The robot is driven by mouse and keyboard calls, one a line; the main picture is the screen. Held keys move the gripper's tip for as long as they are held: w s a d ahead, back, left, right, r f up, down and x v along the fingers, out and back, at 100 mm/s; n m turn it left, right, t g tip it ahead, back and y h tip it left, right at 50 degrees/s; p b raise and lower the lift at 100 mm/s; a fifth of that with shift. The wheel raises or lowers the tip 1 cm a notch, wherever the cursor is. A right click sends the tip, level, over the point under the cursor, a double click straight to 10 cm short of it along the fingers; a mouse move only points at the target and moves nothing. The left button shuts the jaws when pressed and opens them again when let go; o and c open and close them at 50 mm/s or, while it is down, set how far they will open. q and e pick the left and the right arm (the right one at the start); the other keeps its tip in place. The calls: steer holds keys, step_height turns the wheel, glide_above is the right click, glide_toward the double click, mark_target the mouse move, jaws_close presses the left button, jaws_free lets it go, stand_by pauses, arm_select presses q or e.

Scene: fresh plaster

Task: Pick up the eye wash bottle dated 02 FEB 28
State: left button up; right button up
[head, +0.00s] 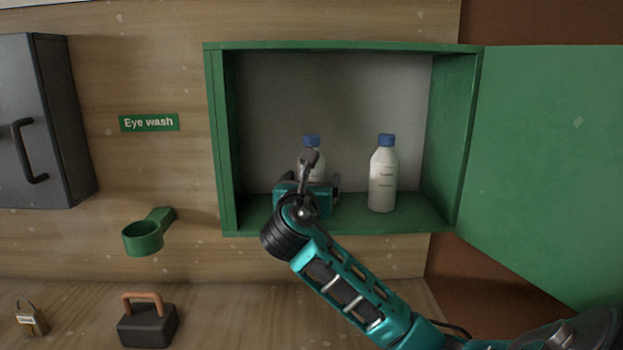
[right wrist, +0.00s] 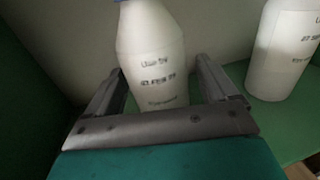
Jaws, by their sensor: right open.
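Two white bottles with blue caps stand upright in the open green cabinet. The left bottle (head: 313,168) is partly hidden behind my right gripper (head: 308,190) in the head view. The right bottle (head: 383,180) stands clear of the gripper. In the right wrist view the open jaws (right wrist: 160,95) are on either side of the left bottle (right wrist: 150,50), apart from it as far as I can tell. Its label starts "Use by", but the date is too blurred to read. The other bottle (right wrist: 284,50) shows at the right, its label also unreadable. My left gripper is not in view.
The green cabinet (head: 213,140) has side walls close to the bottles, and its door (head: 550,150) is swung open to the right. An "Eye wash" sign (head: 149,122), green holder (head: 143,238), dark cabinet (head: 45,120), padlock (head: 31,318) and black block with orange handle (head: 148,325) are to the left.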

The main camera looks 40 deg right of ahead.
steer(key=c, duration=1.2)
steer(key=shift+r, duration=0.1)
steer(key=shift+c, duration=0.2)
